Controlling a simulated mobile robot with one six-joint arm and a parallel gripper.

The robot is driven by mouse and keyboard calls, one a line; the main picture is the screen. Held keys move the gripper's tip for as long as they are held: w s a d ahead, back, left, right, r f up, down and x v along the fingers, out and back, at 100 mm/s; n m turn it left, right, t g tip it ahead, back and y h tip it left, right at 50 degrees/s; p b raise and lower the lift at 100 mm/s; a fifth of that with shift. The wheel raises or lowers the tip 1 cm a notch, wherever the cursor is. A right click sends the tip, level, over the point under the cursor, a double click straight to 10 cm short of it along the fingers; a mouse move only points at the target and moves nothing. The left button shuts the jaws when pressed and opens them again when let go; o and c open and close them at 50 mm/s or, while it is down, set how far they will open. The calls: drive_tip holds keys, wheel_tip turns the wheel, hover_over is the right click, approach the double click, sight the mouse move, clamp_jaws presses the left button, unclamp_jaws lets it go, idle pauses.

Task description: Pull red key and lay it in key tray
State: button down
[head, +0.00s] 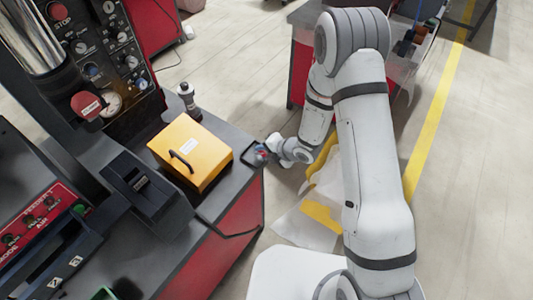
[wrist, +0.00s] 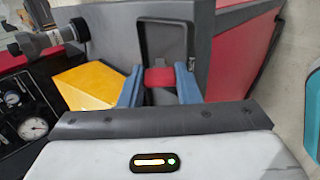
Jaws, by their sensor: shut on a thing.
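My gripper (wrist: 159,88) has its two blue fingers shut on the red key (wrist: 159,77), of which a red block shows between the fingertips. In the head view my gripper (head: 262,154) is at the bench's right corner, with a bit of red at its tip. A dark, shallow tray with a raised rim (wrist: 143,40), which looks like the key tray, lies just beyond the fingers in the wrist view. The key overlaps the tray's near end in that view. I cannot tell whether it touches the tray. The key's lower part is hidden.
A yellow box (head: 190,150) with a black handle stands on the grey bench, left of my gripper. A small grey-and-black cylinder (head: 187,98) stands behind it. A control panel (head: 105,50) with knobs and a gauge rises at the back left. Open floor lies behind the bench.

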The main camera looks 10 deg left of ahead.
drive_tip(key=shift+s+d+f+b, duration=0.15)
drive_tip(key=shift+s+f+b, duration=0.1)
drive_tip(key=shift+f, duration=0.25)
drive_tip(key=shift+s+d+f+b, duration=0.15)
drive_tip(key=shift+s+f+b, duration=0.1)
drive_tip(key=shift+f, duration=0.25)
drive_tip(key=c, duration=1.1)
unclamp_jaws()
drive_tip(key=shift+c, duration=0.2)
drive_tip(key=shift+w+d+r+p, duration=0.15)
drive_tip(key=shift+r+p, duration=0.1)
drive_tip(key=shift+r, duration=0.15)
drive_tip(key=shift+w+d+r+p, duration=0.1)
drive_tip(key=shift+d+r+p, duration=0.1)
drive_tip(key=shift+r, duration=0.15)
drive_tip(key=shift+o, duration=0.7)
drive_tip(key=p+v, duration=0.1)
drive_tip(key=v, duration=0.4)
drive_tip(key=shift+r, duration=0.35)
drive_tip(key=shift+s+d+r+p, duration=0.1)
drive_tip(key=shift+d+r+p, duration=0.1)
drive_tip(key=shift+r, duration=0.2)
drive_tip(key=shift+s+d+r+p, duration=0.1)
drive_tip(key=shift+s+r+p, duration=0.05)
drive_tip(key=shift+r, duration=0.2)
drive_tip(key=shift+w, duration=0.1)
